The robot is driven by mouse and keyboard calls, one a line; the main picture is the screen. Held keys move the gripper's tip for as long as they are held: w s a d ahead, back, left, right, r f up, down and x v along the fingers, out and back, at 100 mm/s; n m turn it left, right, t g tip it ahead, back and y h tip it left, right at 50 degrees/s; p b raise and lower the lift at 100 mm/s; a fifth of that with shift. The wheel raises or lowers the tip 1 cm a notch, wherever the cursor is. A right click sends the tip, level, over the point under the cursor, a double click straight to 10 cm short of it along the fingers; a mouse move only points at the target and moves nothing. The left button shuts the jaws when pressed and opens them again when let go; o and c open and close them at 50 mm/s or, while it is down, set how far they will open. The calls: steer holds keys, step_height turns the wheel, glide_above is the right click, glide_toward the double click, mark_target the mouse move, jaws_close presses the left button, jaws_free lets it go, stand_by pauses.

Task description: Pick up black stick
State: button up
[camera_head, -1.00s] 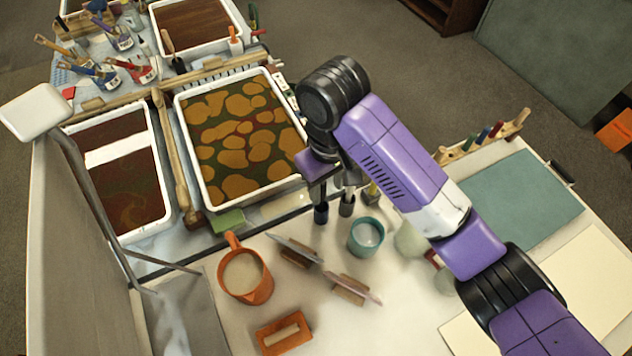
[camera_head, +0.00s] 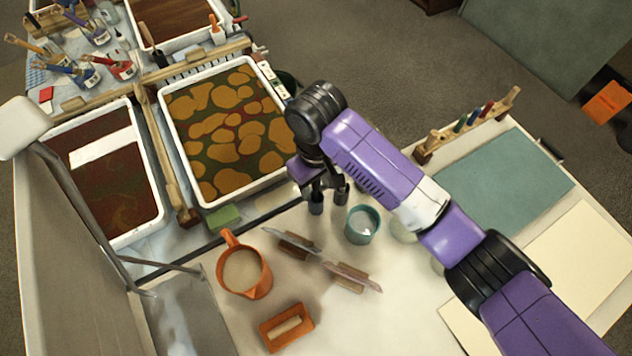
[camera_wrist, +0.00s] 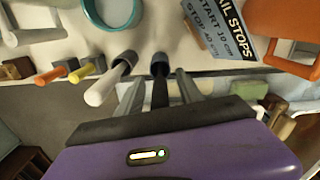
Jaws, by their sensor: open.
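The black stick (camera_wrist: 160,92) shows in the wrist view with a dark blue-grey end toward the table. In the head view only its dark end (camera_head: 316,204) shows clearly, below my gripper. My gripper (camera_wrist: 157,82) is open, with one grey finger on each side of the black stick in the wrist view. I cannot tell whether either finger touches it. In the head view my gripper (camera_head: 319,180) is right above the stick, and the arm hides its upper part. A white stick (camera_wrist: 104,89) with a dark grey end stands close beside it, outside the fingers.
A teal cup (camera_head: 362,225) stands close to the sticks. An orange pitcher (camera_head: 244,284) is farther left. Orange (camera_wrist: 50,75) and yellow (camera_wrist: 84,72) sticks show in the wrist view. A marbling tray (camera_head: 205,201) lies left of my gripper.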

jaws_close()
steer(key=shift+r, duration=0.1)
stand_by(0.3)
